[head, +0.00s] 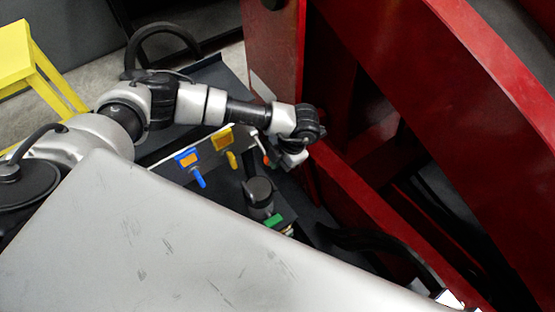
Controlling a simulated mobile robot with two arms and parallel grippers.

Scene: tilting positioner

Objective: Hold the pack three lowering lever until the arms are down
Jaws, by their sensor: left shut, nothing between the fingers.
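A lever panel (208,158) in the middle carries a blue lever (198,178), a yellow lever (232,160) and a red-tipped lever with a pale shaft (264,152). Blue and yellow-orange plates sit above the first two; I cannot read any numbering, so which lever is pack three does not show. My left arm reaches across from the left, above the panel. My left gripper (292,160) is shut and empty, at the right end of the panel close to the red-tipped lever. I cannot tell whether it touches that lever.
The large red positioner frame (455,85) fills the right side. A dark cylinder (260,192) and a green block (274,220) stand below the panel. A yellow stool (30,65) is at the far left. A grey, scratched surface covers the lower left.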

